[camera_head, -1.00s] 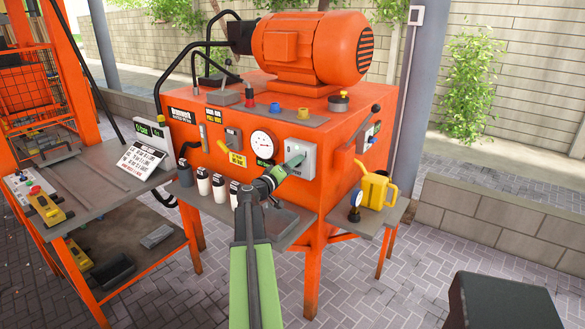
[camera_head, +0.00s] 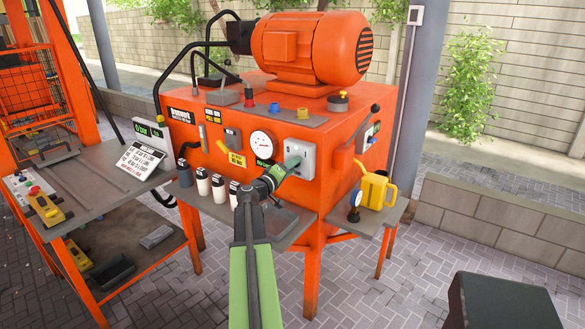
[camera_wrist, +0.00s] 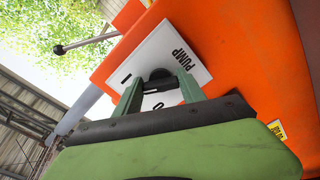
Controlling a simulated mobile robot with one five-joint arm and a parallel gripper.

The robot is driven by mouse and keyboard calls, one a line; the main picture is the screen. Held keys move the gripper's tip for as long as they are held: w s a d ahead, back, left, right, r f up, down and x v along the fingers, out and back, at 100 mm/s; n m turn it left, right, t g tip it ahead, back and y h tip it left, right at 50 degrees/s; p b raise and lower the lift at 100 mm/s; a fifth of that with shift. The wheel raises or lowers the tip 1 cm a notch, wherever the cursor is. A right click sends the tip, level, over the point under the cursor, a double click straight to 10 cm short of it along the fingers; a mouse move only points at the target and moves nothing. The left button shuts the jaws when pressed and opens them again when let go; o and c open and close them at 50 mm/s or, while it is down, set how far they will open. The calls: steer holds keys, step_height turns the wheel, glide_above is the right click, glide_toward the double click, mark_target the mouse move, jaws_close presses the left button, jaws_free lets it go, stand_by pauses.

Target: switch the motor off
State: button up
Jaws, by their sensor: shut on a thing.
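The orange motor (camera_head: 312,48) sits on top of the orange power unit. On the unit's front is a pale switch plate (camera_head: 307,150). In the wrist view the plate (camera_wrist: 178,45) reads PUMP, with an I mark at its left and an O mark at its lower side. A dark knob (camera_wrist: 160,74) sits on the plate, partly hidden by my fingers. My gripper (camera_head: 292,162) reaches the plate from the front. In the wrist view my gripper (camera_wrist: 158,84) has its green fingers on either side of the knob, shut on it.
A round gauge (camera_head: 262,144) is left of the plate. Several white-and-black cylinders (camera_head: 218,187) stand on the shelf below. A yellow jug (camera_head: 376,188) stands on a side shelf at right. A grey bench (camera_head: 90,190) with a control box is at left.

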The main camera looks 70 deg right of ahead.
steer(key=n, duration=1.2)
steer(key=shift+a+r, duration=0.15)
steer(key=shift+r, duration=0.05)
steer(key=shift+n, duration=0.5)
steer(key=o, duration=1.4)
steer(key=shift+c, duration=0.2)
steer(key=v, duration=1.7)
steer(key=shift+a, duration=0.2)
steer(key=shift+w, duration=0.1)
